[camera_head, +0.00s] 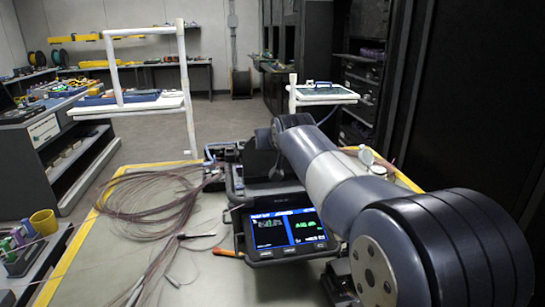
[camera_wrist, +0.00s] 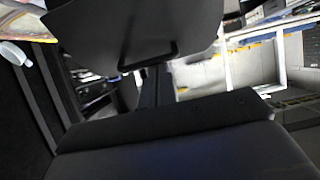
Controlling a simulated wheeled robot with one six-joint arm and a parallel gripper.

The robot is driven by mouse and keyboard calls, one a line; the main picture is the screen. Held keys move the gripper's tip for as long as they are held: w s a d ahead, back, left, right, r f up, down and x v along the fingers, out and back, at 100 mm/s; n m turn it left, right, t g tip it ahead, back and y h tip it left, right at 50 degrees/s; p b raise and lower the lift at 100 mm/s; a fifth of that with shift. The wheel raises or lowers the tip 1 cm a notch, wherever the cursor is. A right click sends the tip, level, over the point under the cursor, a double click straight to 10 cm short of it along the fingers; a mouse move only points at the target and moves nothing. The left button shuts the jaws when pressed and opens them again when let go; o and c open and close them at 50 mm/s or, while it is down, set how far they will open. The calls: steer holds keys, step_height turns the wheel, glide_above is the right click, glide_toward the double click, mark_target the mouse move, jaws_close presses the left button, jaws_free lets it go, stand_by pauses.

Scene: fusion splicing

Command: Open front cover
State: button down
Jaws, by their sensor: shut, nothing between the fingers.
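The fusion splicer (camera_head: 236,188) is a dark device at the middle of the work table in the head view, with its lit screen (camera_head: 288,228) at the front. My arm crosses in front of it and hides its right part and my gripper there. In the wrist view, the shut fingers of my gripper (camera_wrist: 156,72) form a narrow dark post. A large dark panel (camera_wrist: 130,28) with a slot-like outline stands at their tips and looks like part of the splicer. Whether it is the front cover, and whether the fingers touch it, I cannot tell.
Thin brownish cables (camera_head: 150,195) lie coiled on the left of the work table (camera_head: 205,265). An orange-handled tool (camera_head: 228,252) lies beside the screen. A white cart (camera_head: 325,95) and shelves (camera_head: 365,85) stand behind.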

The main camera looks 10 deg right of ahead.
steer(key=shift+s+f+t+b, duration=0.85)
steer(key=shift+s+f+b, duration=0.7)
steer(key=shift+b, duration=1.95)
steer(key=shift+s+f+t+b, duration=0.8)
steer(key=shift+s+f+b, duration=0.75)
steer(key=shift+b, duration=1.95)
steer(key=shift+s+f+t+b, duration=0.85)
steer(key=shift+s+f+b, duration=0.65)
steer(key=shift+b, duration=2)
steer(key=shift+s+r, duration=0.25)
